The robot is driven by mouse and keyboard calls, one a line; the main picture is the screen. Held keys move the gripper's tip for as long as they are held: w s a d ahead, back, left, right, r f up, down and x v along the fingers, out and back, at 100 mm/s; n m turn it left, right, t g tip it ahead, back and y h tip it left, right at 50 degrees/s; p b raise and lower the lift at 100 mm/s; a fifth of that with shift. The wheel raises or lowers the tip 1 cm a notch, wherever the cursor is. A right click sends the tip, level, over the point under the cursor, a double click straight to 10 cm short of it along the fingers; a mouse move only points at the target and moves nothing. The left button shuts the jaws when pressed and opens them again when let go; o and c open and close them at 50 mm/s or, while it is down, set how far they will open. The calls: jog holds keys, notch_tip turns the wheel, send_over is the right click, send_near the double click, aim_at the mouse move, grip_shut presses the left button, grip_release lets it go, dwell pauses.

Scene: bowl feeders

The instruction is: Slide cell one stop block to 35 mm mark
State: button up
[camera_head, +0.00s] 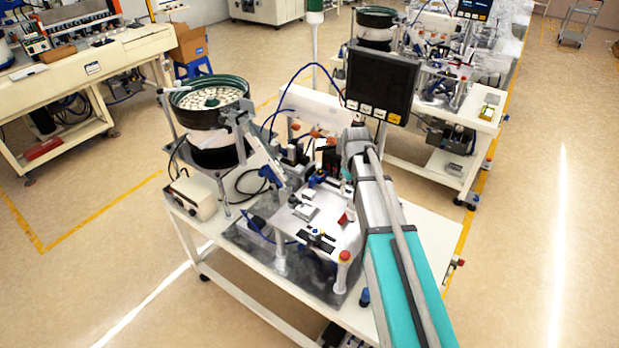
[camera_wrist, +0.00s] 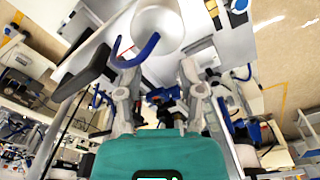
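The nearer station has a raised light plate (camera_head: 300,213) carrying small fixtures. A small dark part with white and blue pieces (camera_head: 320,241) sits near the plate's front edge; I cannot tell whether it is the stop block, and no 35 mm mark is readable. My arm crosses the station's right side in the head view and hides my gripper there. In the wrist view my gripper (camera_wrist: 158,72) has its two grey fingers apart, with nothing seen held between them. A blue curved tube-like piece (camera_wrist: 136,54) shows near the left fingertip, contact unclear.
A green-topped bowl feeder (camera_head: 208,101) stands at the station's left. A monitor (camera_head: 381,83) stands behind my arm. A red-topped post (camera_head: 344,256) rises at the plate's front corner. Blue tubing loops over the station. A second station (camera_head: 484,108) stands behind; floor is open at right.

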aim_at(312, 178)
jog(key=w+a+n, duration=0.3)
jog(key=w+a, duration=0.3)
jog(key=w, duration=0.3)
jog(key=w+a+n, duration=0.3)
jog(key=w+a, duration=0.3)
jog(key=w, duration=0.3)
jog(key=shift+w+g, duration=0.25)
jog(key=shift+g, duration=0.05)
jog(key=shift+f, duration=0.25)
notch_tip(312, 178, down, 14)
jog(key=b, duration=1.4)
jog(key=shift+r, duration=0.25)
jog(key=shift+c, duration=0.3)
grip_shut()
